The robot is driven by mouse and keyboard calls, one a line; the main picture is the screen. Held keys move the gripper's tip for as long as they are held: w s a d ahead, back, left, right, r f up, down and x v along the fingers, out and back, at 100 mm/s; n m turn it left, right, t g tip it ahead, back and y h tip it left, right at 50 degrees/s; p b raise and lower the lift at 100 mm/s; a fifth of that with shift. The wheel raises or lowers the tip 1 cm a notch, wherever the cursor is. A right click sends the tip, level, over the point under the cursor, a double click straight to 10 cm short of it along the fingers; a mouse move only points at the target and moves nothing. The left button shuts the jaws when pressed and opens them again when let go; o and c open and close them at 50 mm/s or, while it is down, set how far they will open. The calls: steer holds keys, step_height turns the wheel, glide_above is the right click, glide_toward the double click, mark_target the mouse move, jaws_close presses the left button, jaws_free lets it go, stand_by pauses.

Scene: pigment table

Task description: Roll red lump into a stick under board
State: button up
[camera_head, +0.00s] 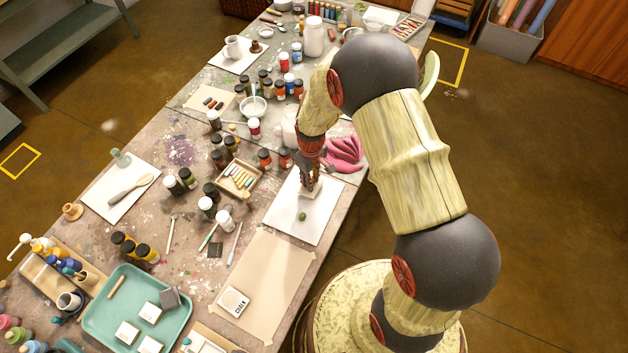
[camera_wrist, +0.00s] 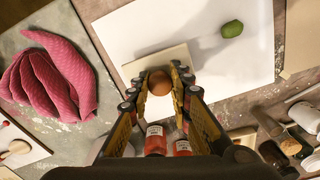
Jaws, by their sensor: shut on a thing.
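A small pale board (camera_wrist: 163,57) lies over the white sheet (camera_wrist: 205,95), with a round brown knob (camera_wrist: 160,83) on top. My gripper (camera_wrist: 161,84) is shut on this knob, one finger on each side. In the head view my gripper (camera_head: 309,181) is over the white sheet (camera_head: 285,212), and the board shows partly beneath it. No red lump shows in either view; the area under the board is hidden. A green lump (camera_wrist: 232,29) lies on the sheet apart from the board, and it also shows in the head view (camera_head: 302,216).
A pink cloth (camera_wrist: 57,80) lies beside the sheet. A tray of coloured sticks (camera_head: 241,180) and several jars stand left of the sheet in the head view. A brown paper sheet (camera_head: 270,275) lies nearer, mostly bare, with a small white block (camera_head: 234,301).

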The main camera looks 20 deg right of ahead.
steer(key=shift+w+a, duration=0.25)
steer(key=shift+s+d, duration=0.55)
steer(key=shift+s+d+p, duration=0.55)
steer(key=shift+s+d, duration=0.9)
steer(key=shift+w+a, duration=0.1)
steer(key=shift+w, duration=0.05)
steer(key=shift+w+a+f+b, duration=0.1)
steer(key=shift+w+a+b, duration=0.2)
steer(key=shift+w+a, duration=1.15)
